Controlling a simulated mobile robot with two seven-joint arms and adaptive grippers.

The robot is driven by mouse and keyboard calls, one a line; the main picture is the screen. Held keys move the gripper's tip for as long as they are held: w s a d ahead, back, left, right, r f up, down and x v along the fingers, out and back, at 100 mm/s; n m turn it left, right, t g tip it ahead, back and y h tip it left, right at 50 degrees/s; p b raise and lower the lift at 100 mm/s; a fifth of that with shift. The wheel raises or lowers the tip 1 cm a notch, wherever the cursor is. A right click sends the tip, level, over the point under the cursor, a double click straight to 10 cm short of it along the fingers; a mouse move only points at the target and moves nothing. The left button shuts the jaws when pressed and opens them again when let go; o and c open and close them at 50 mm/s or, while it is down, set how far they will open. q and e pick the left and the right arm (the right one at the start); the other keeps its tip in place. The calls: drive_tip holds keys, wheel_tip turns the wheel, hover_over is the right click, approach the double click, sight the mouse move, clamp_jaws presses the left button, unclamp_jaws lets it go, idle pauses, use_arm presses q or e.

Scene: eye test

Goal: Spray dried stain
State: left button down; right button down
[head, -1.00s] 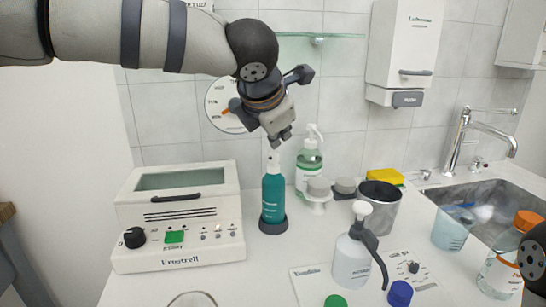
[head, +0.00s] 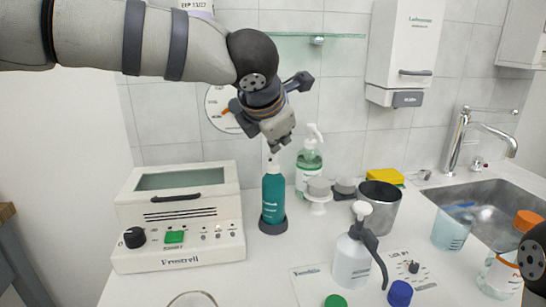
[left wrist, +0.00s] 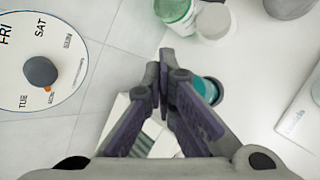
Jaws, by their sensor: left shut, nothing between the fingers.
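A white bottle with a grey trigger sprayer (head: 352,262) stands upright on the white counter. A teal bottle with a white nozzle (head: 273,196) stands upright in a dark round base; it also shows partly behind the fingers in the left wrist view (left wrist: 213,88). My left gripper (head: 276,147) is shut and empty, pointing down just above the teal bottle's nozzle, and its closed fingers also show in the left wrist view (left wrist: 164,75). I cannot make out a dried stain. My right gripper is not in view.
A white machine (head: 180,262) stands at left. A green pump bottle (head: 309,165), a grey metal cup (head: 384,207) and a yellow sponge (head: 385,177) stand behind. A blue beaker (head: 450,232), an orange-capped bottle (head: 500,274) and a sink (head: 490,195) are at right.

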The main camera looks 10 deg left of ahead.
sight(277, 154)
use_arm(q)
drive_tip(key=shift+f, duration=0.1)
wheel_tip(277, 154, up, 8)
idle(1.1)
idle(0.4)
